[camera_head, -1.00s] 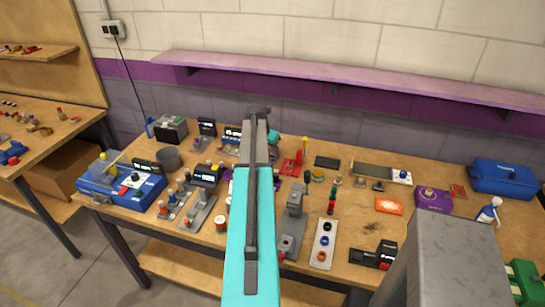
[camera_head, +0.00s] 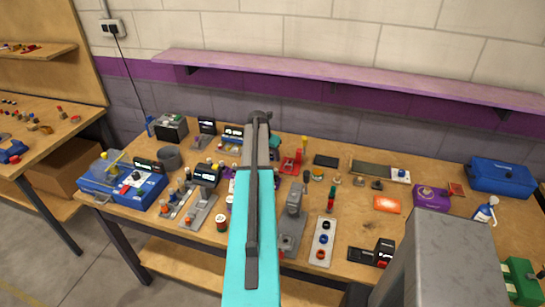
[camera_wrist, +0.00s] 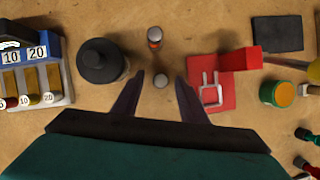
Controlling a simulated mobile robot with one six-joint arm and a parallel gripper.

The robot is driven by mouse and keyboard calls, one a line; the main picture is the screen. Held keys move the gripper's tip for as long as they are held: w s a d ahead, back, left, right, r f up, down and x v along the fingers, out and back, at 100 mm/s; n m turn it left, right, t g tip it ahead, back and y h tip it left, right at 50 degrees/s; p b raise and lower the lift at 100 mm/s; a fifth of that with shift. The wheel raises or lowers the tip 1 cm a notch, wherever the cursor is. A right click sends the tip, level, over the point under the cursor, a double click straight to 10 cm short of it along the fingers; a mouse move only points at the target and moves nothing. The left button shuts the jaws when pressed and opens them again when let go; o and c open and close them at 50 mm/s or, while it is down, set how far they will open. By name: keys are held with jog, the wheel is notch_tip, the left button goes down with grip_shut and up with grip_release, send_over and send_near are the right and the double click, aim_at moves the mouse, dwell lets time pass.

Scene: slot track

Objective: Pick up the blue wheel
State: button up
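The blue wheel (camera_head: 323,239) is small and sits on a pale upright-running plate (camera_head: 328,218) near the table's front edge in the head view. A dark wheel (camera_head: 325,225) is above it and an orange-red wheel (camera_head: 320,254) below it on the same plate. My gripper (camera_wrist: 161,78) is open in the wrist view. The blue wheel is not in the wrist view. In the head view my arm hides the gripper's fingers.
In the wrist view a black round pot (camera_wrist: 102,60) is left of the fingers and a red fixture (camera_wrist: 212,92) right. A grey stand (camera_head: 293,205) is left of the wheel plate, and black boxes (camera_head: 384,253) are right.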

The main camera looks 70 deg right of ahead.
aim_at(271, 153)
grip_shut()
jog(key=shift+r, duration=0.15)
jog(key=shift+r+b, duration=1.65)
jog(key=shift+r, duration=3.25)
jog(key=shift+w, duration=0.1)
